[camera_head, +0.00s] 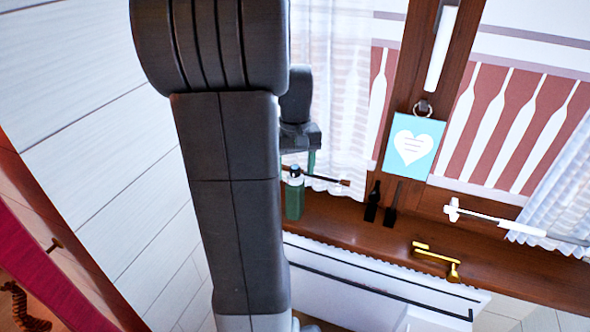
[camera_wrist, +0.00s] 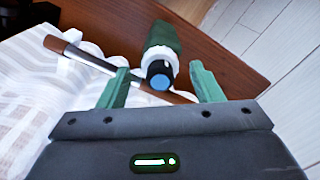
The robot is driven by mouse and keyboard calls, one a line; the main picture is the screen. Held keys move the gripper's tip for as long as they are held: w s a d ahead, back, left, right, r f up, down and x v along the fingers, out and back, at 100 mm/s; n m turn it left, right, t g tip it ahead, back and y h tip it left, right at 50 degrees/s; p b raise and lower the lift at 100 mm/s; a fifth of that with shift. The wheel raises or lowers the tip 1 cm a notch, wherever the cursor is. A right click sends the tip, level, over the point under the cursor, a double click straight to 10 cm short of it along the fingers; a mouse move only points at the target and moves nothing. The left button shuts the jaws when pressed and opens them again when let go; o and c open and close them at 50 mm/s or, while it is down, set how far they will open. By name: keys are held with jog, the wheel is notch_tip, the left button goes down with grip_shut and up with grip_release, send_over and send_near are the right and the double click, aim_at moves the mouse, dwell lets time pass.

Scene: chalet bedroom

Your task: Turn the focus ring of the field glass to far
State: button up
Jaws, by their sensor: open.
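A green cylinder (camera_head: 294,203), which looks like the field glass, stands on the wooden sill at the left. In the wrist view the field glass (camera_wrist: 163,38) shows a green body, a pale ring (camera_wrist: 161,58) and a dark end with a blue face. My gripper (camera_wrist: 159,68) is open, with one green finger on each side of the ring end and gaps on both sides. In the head view my gripper (camera_head: 308,158) is just above the glass, partly hidden by my arm. Marks on the ring cannot be read.
A brown rod (camera_wrist: 110,72) lies close by, passing behind the left finger. White curtain (camera_wrist: 30,95) hangs beside it. Along the sill (camera_head: 340,222) are a small black bottle (camera_head: 373,203), a dark upright item (camera_head: 392,205) and a gold crank (camera_head: 437,255). A blue heart card (camera_head: 412,148) hangs above.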

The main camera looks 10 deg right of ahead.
notch_tip(320, 180, up, 13)
jog(key=p, duration=0.1)
jog(key=shift+f+p, duration=0.15)
jog(key=shift+p, duration=0.25)
notch_tip(320, 180, down, 14)
jog(key=shift+r+b, duration=0.1)
jog(key=shift+b, duration=0.95)
jog(key=shift+r, duration=0.1)
